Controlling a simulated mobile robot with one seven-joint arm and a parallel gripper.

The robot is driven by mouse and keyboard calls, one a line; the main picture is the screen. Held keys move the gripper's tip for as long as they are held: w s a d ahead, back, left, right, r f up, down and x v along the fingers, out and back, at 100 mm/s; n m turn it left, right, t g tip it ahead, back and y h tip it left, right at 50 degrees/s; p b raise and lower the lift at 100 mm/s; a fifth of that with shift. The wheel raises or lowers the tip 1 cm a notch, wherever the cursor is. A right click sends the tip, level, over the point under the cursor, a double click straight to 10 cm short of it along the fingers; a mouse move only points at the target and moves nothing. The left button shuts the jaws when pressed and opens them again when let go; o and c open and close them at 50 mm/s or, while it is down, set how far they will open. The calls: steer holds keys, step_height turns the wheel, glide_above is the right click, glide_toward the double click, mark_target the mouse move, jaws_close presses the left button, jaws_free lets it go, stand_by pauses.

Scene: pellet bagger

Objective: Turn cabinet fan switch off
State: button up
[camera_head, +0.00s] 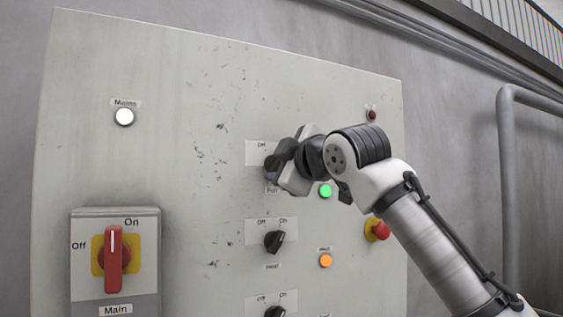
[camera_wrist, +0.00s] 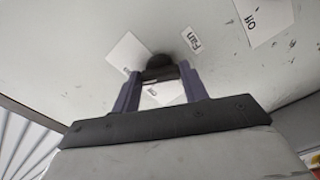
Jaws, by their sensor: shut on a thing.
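The fan switch (camera_head: 271,161) is a black rotary knob on the grey cabinet front, above the "Fan" label, partly hidden by my gripper. An "Off" mark shows on the plate at its upper left; the "On" side is behind my gripper. My gripper (camera_head: 275,174) is at the panel, closed around the knob. In the wrist view the two purple fingers of my gripper (camera_wrist: 160,76) sit on either side of the dark knob (camera_wrist: 158,61). Which way the knob points cannot be told. The green lamp (camera_head: 325,190) right of the switch is lit.
The heat switch (camera_head: 274,241) is below, with an orange lit lamp (camera_head: 326,260) beside it. Another black knob (camera_head: 275,312) is lower. A red main switch (camera_head: 113,259) is at left, a red emergency button (camera_head: 377,230) at right under my arm.

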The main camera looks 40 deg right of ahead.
steer(key=shift+r+p, duration=0.1)
steer(key=shift+p, duration=0.2)
steer(key=shift+w+n+p, duration=0.1)
steer(key=shift+n+p, duration=0.8)
steer(key=shift+p, duration=0.2)
steer(key=shift+n+p, duration=0.9)
steer(key=shift+n, duration=0.3)
steer(key=n+p, duration=0.1)
steer(key=n, duration=0.3)
steer(key=shift+p, duration=0.3)
steer(key=shift+n+p, duration=0.3)
steer(key=shift+n, duration=1.4)
steer(key=shift+f, duration=0.2)
steer(key=o, duration=1)
